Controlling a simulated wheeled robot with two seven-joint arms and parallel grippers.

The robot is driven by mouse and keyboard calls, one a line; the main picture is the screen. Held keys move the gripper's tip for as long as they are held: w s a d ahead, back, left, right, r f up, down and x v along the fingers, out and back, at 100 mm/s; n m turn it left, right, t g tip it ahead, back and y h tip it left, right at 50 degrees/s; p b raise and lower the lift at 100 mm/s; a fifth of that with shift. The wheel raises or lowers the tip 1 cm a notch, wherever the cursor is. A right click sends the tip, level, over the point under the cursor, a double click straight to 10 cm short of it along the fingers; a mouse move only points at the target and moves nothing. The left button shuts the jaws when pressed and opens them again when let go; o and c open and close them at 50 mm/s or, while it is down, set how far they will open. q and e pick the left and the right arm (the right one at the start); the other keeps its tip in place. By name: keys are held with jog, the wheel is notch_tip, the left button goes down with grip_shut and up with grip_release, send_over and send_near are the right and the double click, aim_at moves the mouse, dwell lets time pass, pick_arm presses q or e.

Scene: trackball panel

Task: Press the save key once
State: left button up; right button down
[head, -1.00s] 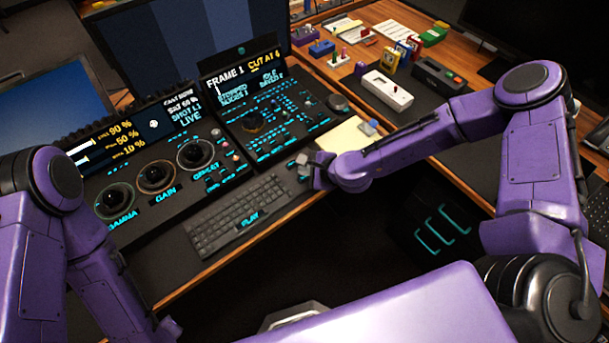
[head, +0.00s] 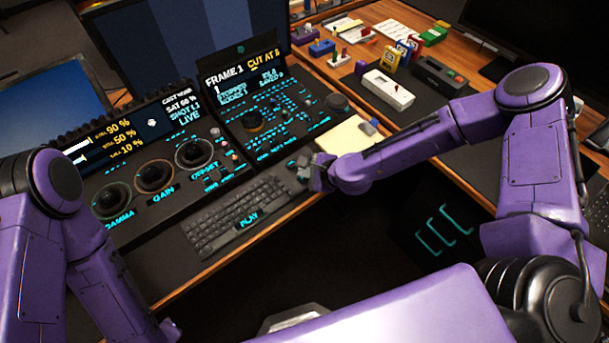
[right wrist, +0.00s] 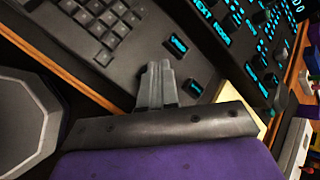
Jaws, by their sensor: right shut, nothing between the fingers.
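My right gripper (head: 303,166) is at the right end of the black keyboard (head: 238,215), low over the desk console. In the right wrist view its fingers (right wrist: 158,72) are together with nothing between them. Just beyond the tips is a dark key with a cyan label (right wrist: 176,44); a second cyan-labelled key (right wrist: 195,88) lies right beside the fingers. Both labels are too small to read, so I cannot tell which is the save key, nor whether the tips touch anything. Of my left arm only links show in the head view; its gripper is out of view.
The console (head: 268,118) with knobs and lit keys lies behind the keyboard. Three trackballs, one of them marked GAIN (head: 154,177), are to the left. A yellowish pad (head: 343,137) is beside my right gripper. A white box (head: 388,90) stands farther right.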

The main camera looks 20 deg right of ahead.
jog(key=shift+f+b, duration=0.3)
jog(key=shift+f, duration=0.05)
jog(key=shift+r, duration=0.15)
dwell(0.4)
jog(key=shift+r+p, duration=0.75)
jog(key=shift+r, duration=0.1)
notch_tip(320, 180, up, 5)
jog(key=p, duration=0.4)
dwell(0.5)
